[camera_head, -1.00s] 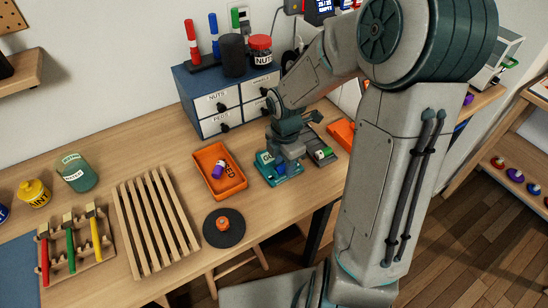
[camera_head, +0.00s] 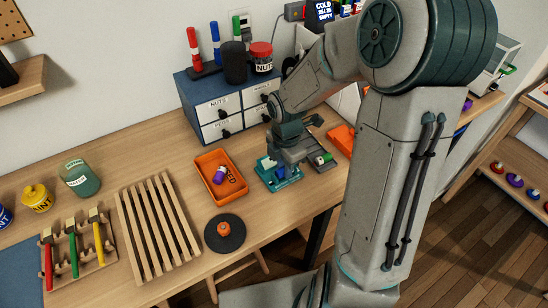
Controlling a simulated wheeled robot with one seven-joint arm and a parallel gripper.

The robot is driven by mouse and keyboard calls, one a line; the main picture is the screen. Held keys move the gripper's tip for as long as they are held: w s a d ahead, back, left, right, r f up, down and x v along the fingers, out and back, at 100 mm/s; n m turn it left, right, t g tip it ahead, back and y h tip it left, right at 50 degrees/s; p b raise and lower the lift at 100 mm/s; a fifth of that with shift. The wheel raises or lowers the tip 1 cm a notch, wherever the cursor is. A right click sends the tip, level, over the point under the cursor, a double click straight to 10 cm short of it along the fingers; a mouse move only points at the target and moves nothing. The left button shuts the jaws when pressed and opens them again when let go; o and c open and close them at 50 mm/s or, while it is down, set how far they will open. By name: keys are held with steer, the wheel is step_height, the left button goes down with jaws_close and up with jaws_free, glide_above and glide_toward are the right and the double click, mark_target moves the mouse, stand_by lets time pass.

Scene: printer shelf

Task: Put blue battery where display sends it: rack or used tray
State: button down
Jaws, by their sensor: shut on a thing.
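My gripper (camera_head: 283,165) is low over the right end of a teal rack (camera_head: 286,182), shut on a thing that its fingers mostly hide. A bit of blue shows beneath the fingers, which fits the blue battery (camera_head: 281,172). Whether it touches the rack is too small to tell. A pale and blue piece (camera_head: 267,162) shows at the rack's left side. The orange used tray (camera_head: 207,158) is left of the rack, with a purple and white battery (camera_head: 219,174) in it. The display (camera_head: 323,10) at the top reads "COLD" and "EMPTY"; its middle line is unclear.
A blue drawer cabinet (camera_head: 205,133) stands behind. A black round disc (camera_head: 238,240) with an orange knob, a slatted wooden rack (camera_head: 160,230) and a tool holder (camera_head: 85,262) are left and front. A dark device (camera_head: 322,160) and another orange tray (camera_head: 342,138) are right of my gripper.

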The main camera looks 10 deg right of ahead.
steer(key=shift+r+p, duration=2.9)
steer(key=shift+r, duration=0.05)
steer(key=shift+f, duration=0.15)
